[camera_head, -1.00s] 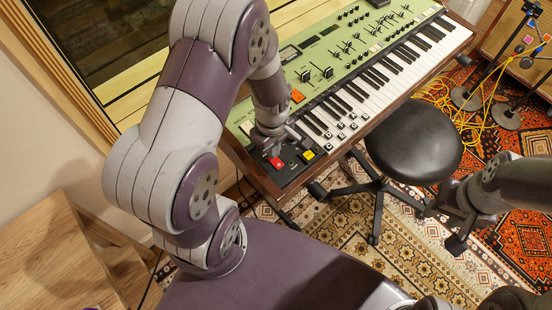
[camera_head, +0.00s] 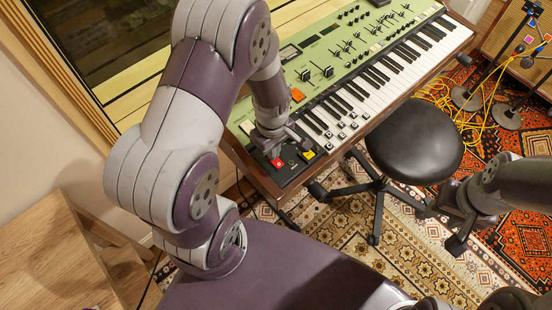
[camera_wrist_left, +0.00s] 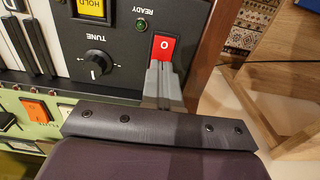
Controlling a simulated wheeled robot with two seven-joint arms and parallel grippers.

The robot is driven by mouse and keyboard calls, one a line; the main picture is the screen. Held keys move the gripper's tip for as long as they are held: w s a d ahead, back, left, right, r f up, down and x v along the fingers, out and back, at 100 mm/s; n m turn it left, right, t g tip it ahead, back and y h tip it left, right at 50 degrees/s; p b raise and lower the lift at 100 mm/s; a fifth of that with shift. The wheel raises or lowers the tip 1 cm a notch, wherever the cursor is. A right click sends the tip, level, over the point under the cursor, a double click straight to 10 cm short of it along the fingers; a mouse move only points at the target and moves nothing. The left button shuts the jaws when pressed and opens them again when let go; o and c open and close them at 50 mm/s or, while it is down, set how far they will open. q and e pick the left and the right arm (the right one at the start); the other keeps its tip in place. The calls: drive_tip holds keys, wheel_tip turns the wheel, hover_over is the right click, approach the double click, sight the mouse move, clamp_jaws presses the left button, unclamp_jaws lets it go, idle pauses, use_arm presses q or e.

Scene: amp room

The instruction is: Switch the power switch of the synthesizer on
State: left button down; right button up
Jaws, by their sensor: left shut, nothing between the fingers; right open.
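The green synthesizer (camera_head: 335,55) stands along the window with its keys facing the stool. Its red power switch (camera_head: 277,162) sits on the black end panel. My left gripper (camera_head: 273,149) is shut and empty, just beside the switch. In the wrist view, its fingertips (camera_wrist_left: 161,72) are at the edge of the switch; I cannot tell whether they touch. My right gripper (camera_head: 452,226) is open and empty, away over the rug.
A TUNE knob (camera_wrist_left: 97,64), a READY lamp (camera_wrist_left: 142,24) and a yellow HOLD button (camera_wrist_left: 93,10) are close to the switch. A black stool (camera_head: 413,140) stands before the keys. Yellow cables (camera_head: 465,110) lie on the rug. A wooden table (camera_head: 55,255) is at the lower left.

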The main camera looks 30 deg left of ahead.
use_arm(q)
drive_tip(key=shift+f, duration=0.4)
wheel_tip(320, 180, up, 7)
drive_tip(key=p, duration=0.6)
drive_tip(key=shift+p, duration=0.3)
